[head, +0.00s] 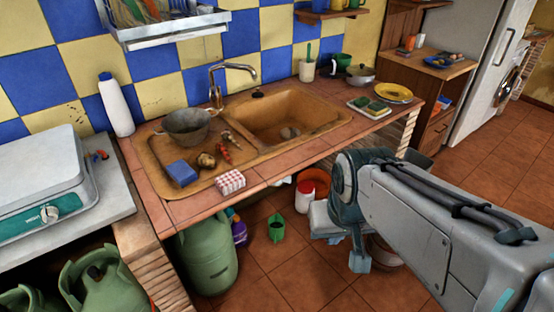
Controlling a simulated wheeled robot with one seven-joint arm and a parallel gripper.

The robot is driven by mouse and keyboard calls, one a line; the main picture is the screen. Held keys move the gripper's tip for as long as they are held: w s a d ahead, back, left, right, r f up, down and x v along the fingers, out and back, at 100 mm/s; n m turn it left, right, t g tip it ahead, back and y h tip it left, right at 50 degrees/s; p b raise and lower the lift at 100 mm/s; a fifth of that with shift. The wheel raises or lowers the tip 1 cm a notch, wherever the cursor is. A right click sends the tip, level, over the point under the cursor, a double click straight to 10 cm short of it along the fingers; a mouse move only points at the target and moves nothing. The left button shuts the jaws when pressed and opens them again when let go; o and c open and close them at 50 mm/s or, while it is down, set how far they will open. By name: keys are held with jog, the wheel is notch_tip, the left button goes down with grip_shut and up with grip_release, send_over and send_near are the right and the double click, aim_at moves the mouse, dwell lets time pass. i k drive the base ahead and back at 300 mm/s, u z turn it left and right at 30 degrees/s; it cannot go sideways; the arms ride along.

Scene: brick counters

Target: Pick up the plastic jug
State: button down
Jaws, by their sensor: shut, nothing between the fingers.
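I cannot tell for sure which thing is the plastic jug. A small dark green jug-like vessel (277,228) stands on the floor under the counter's front edge. A white container (305,195) stands further right under the sink, partly hidden by the counter above and my arm. My gripper (359,263) hangs low at the right of these, beneath my grey arm, and is shut and empty. It is apart from the green vessel in the picture. My arm hides part of the floor behind it.
Green gas bottles (207,252) and a purple bottle (239,230) stand left of the green vessel. An orange-red bucket (316,182) is under the sink. The tiled counter (190,209) overhangs these things. Floor (275,275) in front is clear.

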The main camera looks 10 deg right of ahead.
aim_at(276, 223)
jog(key=z, duration=2.05)
jog(key=i, duration=1.6)
jog(key=u, duration=3.05)
